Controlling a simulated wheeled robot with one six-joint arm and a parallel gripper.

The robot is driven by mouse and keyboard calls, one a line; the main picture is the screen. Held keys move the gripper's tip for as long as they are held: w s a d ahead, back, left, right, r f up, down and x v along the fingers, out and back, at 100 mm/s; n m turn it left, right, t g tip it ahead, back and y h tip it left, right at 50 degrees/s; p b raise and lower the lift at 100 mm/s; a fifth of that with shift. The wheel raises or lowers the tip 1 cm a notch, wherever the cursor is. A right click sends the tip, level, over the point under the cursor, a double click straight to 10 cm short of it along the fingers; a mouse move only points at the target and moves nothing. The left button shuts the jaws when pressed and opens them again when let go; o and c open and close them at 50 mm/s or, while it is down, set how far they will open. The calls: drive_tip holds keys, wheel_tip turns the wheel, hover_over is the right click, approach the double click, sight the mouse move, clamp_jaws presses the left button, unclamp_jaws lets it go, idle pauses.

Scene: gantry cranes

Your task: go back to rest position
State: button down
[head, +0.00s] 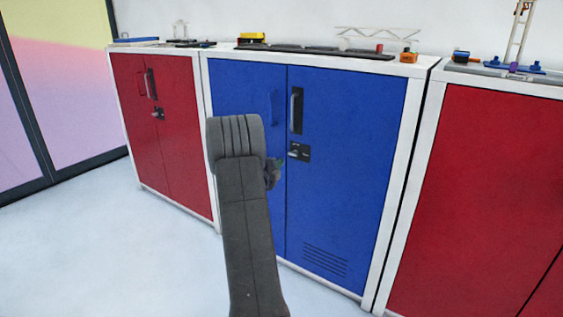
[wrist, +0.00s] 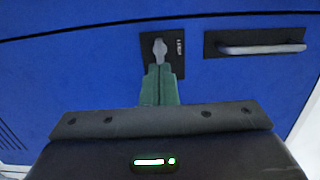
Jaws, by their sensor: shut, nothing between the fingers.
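My gripper (wrist: 160,68) shows in the wrist view as two green fingers closed together with nothing held between them. It points at the blue cabinet door. The fingertips overlap the lower end of a grey key or latch knob (wrist: 160,47) on a dark lock plate; I cannot tell whether they touch it. The lock plate (head: 299,152) shows to the right of the arm. Both blue doors look shut.
A vertical door handle (head: 296,111) sits above the lock; it also shows in the wrist view (wrist: 262,49). Red cabinets stand to the left (head: 180,135) and right (head: 480,190). Crane models, including a white truss (head: 376,33), stand on top. Pale floor (head: 90,245) is clear at left.

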drive_tip(key=p+v, duration=0.1)
drive_tip(key=v, duration=0.6)
drive_tip(key=shift+a, duration=0.45)
